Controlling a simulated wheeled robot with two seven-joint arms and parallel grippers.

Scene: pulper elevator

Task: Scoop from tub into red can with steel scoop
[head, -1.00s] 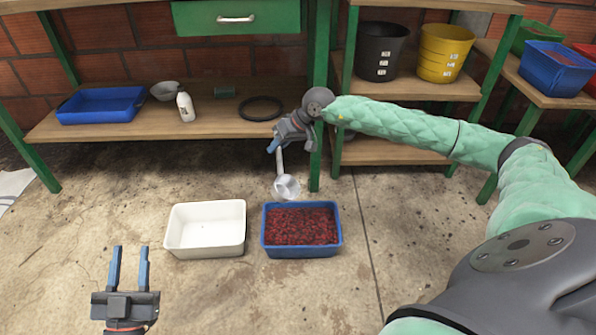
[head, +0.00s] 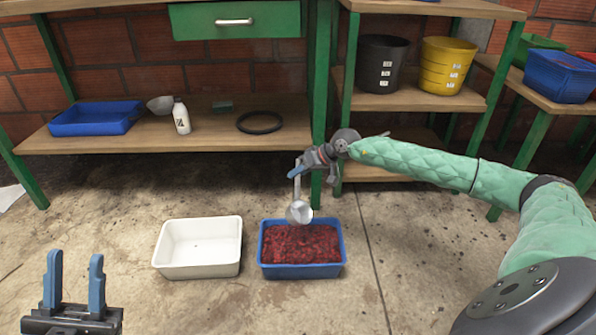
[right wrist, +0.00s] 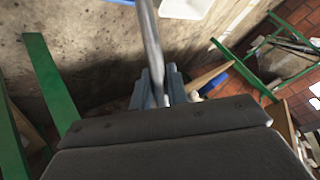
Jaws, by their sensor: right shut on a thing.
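The blue tub (head: 302,271) stands on the floor in the head view, filled with dark red berry-like pieces (head: 300,243). My right gripper (head: 298,172) is shut on the handle of the steel scoop (head: 299,212). The scoop hangs bowl-down, its bowl overlapping the far part of the tub; I cannot tell whether it touches the pieces. In the right wrist view the scoop's handle (right wrist: 149,40) runs up from between the fingers; its bowl is out of frame. My left gripper (head: 75,258) is open and empty at the lower left. No red can is clearly identifiable.
An empty white tub (head: 197,271) stands left of the blue tub. Behind is a green-framed bench with a shelf (head: 215,142) holding a blue tray, bowl and bottle. Black (head: 383,62) and yellow (head: 447,65) buckets stand on the right shelf. The front floor is clear.

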